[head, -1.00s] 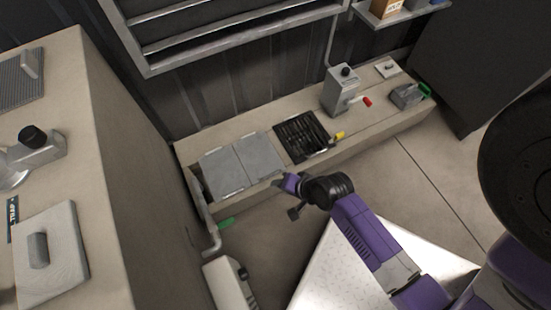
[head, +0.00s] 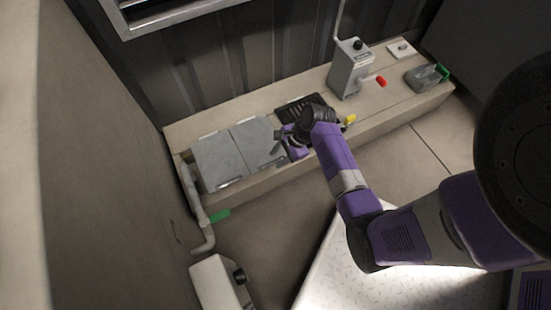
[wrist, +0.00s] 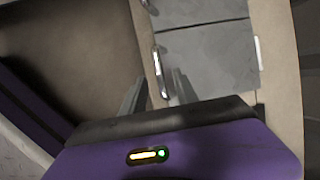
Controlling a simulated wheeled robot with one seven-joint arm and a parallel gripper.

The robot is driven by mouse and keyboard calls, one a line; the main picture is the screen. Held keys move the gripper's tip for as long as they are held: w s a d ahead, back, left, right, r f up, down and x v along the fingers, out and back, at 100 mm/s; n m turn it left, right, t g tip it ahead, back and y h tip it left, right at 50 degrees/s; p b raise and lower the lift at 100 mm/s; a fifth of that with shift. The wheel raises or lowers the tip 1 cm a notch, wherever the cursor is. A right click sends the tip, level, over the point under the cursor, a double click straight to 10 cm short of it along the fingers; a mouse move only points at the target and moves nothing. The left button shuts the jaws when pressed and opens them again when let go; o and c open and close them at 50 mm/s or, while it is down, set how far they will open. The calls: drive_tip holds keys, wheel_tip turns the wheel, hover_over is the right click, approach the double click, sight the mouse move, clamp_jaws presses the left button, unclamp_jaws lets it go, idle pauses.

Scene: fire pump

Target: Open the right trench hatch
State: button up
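The right trench hatch (head: 256,140) is a flat grey panel lying closed in the low bench, beside the matching left hatch (head: 217,161). In the wrist view the right hatch (wrist: 208,58) shows a small bright metal handle (wrist: 160,72) at its front edge. My gripper (head: 284,148) is at the hatch's front right corner in the head view, and my arm hides part of that area. In the wrist view my gripper (wrist: 157,84) is open, with one finger on each side of the handle's line. I cannot tell whether a finger touches it.
A dark grate (head: 298,104) lies right of the hatches, partly behind my arm. A grey box with a red-tipped lever (head: 350,72) and a yellow handle (head: 349,120) stand farther right. A pipe (head: 195,195) and green handle (head: 219,216) are at the bench's left end.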

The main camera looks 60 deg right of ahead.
drive_tip(key=shift+b+x, duration=0.45)
drive_tip(key=shift+x, duration=0.75)
clamp_jaws()
idle(0.6)
